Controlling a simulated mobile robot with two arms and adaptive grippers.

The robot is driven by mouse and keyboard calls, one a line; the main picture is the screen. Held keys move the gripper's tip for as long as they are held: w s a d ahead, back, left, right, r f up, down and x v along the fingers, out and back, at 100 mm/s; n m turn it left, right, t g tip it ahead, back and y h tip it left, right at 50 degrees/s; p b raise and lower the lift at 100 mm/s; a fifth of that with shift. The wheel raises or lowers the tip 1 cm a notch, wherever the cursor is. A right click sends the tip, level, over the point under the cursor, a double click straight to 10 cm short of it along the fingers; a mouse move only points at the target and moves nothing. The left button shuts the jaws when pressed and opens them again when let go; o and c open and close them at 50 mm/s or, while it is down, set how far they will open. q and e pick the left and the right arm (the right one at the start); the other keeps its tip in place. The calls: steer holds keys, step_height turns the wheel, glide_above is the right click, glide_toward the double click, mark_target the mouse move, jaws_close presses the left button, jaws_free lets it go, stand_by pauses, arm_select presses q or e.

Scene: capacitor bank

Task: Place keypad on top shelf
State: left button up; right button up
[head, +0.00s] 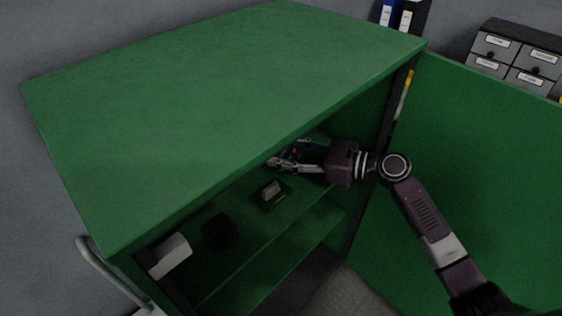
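The green cabinet (220,100) stands open, and its upper shelf (240,210) shows below the cabinet top. My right gripper (280,161) reaches in from the right, under the front edge of the top and above this shelf. A dark bluish patch with a spot of red shows beside its fingers. I cannot tell whether this is the keypad or part of the gripper, or whether the fingers are shut on anything. A small dark item with a pale upright part (270,190) is on the shelf below the gripper. No keypad is clearly recognisable. My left gripper is out of view.
A white box (170,255) and a black object (218,232) are on the shelf to the left. A lower shelf (275,265) shows below. The open green door (480,160) is at the right. Grey drawers (515,57) stand behind it.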

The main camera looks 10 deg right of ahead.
step_height(320, 180, down, 3)
steer(key=shift+r, duration=0.1)
steer(key=shift+w+a+f, duration=0.25)
steer(key=shift+w+f, duration=0.1)
steer(key=shift+f, duration=0.15)
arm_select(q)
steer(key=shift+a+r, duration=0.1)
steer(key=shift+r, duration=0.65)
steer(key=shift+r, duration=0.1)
arm_select(e)
steer(key=o, duration=1.2)
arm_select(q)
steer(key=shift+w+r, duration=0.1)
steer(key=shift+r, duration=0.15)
